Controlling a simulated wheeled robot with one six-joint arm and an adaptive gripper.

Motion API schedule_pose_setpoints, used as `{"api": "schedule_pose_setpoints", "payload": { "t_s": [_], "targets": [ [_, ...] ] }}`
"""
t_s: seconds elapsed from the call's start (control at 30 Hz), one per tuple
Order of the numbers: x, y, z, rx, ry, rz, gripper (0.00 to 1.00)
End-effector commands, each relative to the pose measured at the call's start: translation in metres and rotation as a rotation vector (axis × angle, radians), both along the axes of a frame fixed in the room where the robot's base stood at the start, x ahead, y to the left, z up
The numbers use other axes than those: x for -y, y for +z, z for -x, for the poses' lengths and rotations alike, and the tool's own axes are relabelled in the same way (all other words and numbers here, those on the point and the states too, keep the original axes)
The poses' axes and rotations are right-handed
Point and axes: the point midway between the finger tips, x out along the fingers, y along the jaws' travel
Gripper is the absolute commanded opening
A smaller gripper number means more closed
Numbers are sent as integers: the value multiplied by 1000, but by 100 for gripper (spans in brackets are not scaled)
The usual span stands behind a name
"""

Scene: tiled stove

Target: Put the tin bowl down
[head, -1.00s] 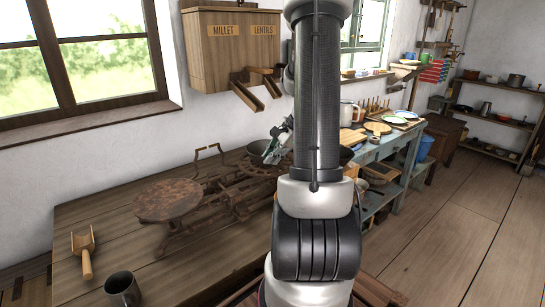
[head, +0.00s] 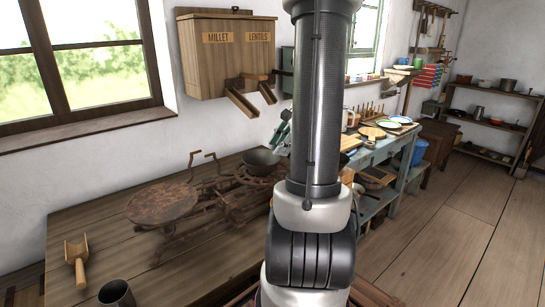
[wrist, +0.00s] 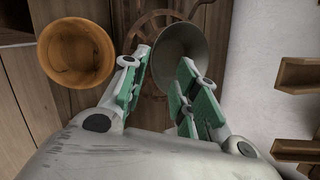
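The right finger overlaps the bowl in the picture. In the head view my gripper (head: 281,133) is above and right of the bowl, partly hidden by my arm.
An orange-brown wooden bowl (wrist: 75,52) stands left of my fingers in the wrist view. The scale's round plate (head: 162,203), a wooden scoop (head: 77,262) and a dark mug (head: 116,293) are on the table. A millet and lentils box (head: 228,58) hangs above.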

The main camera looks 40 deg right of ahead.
Motion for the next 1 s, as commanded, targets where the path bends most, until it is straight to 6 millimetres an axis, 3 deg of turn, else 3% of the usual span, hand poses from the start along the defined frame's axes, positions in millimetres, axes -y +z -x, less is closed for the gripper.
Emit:
{"api": "schedule_pose_setpoints", "payload": {
  "t_s": [0.17, 0.27, 0.37, 0.47, 0.5, 0.63, 0.8, 1.0],
  "targets": [
    [6, 22, 12, 2, 0, 2, 30],
    [0, 30, 15, 1, 30, 14, 30],
    [-31, 44, 18, -2, 171, 88, 30],
    [-83, 62, 30, 1, 441, 229, 30],
    [-106, 68, 39, 5, 572, 300, 30],
    [-162, 82, 76, 32, 1002, 538, 30],
    [-194, 87, 117, 84, 1428, 800, 30],
    [-201, 87, 135, 117, 1642, 948, 30]
  ]
}}
